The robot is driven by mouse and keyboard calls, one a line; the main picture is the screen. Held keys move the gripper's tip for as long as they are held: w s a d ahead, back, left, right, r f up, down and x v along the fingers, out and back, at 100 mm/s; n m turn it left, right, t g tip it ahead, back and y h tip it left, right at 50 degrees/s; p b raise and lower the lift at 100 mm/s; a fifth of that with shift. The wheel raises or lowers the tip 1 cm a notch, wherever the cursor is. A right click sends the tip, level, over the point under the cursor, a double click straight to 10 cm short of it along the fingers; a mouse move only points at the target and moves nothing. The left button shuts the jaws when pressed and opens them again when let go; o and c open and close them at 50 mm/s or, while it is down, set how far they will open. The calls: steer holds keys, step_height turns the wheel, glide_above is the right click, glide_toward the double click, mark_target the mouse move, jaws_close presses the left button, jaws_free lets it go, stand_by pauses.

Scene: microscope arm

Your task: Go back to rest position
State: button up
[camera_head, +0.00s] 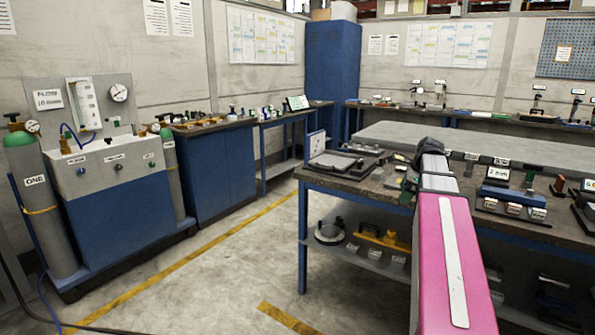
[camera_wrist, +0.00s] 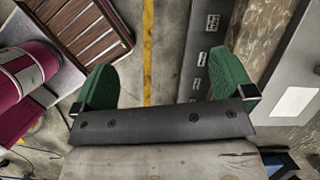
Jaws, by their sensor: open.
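My gripper (camera_wrist: 163,72) shows in the wrist view with two green fingers standing wide apart. It is open, and nothing is between the fingers except a view down to the floor. In the head view my pink arm reaches forward over the near workbench (camera_head: 345,187) at the right. The gripper cannot be clearly made out there, as the arm's dark end covers part of the bench top.
The workbench carries a black tray (camera_head: 333,161), a blue block (camera_head: 507,195) and several small parts. A gas panel (camera_head: 105,165) with a green-topped cylinder (camera_head: 40,200) stands left. Yellow-lined floor (camera_head: 225,265) between them is clear. A brown slatted object (camera_wrist: 85,30) is below, left.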

steer(key=s+a+f+n+h, duration=0.1)
steer(key=s+a+f+n, duration=0.4)
steer(key=f, duration=0.5)
steer(key=s+a+f+n+g+h, duration=0.1)
steer(key=s+a+f+n, duration=0.4)
steer(key=a+f+n, duration=0.3)
steer(key=s+a+f+n+g+h, duration=0.1)
steer(key=s+a+f+n, duration=0.4)
steer(key=f, duration=0.8)
steer(key=a+n, duration=0.1)
steer(key=n, duration=0.2)
steer(key=shift+s+a, duration=0.25)
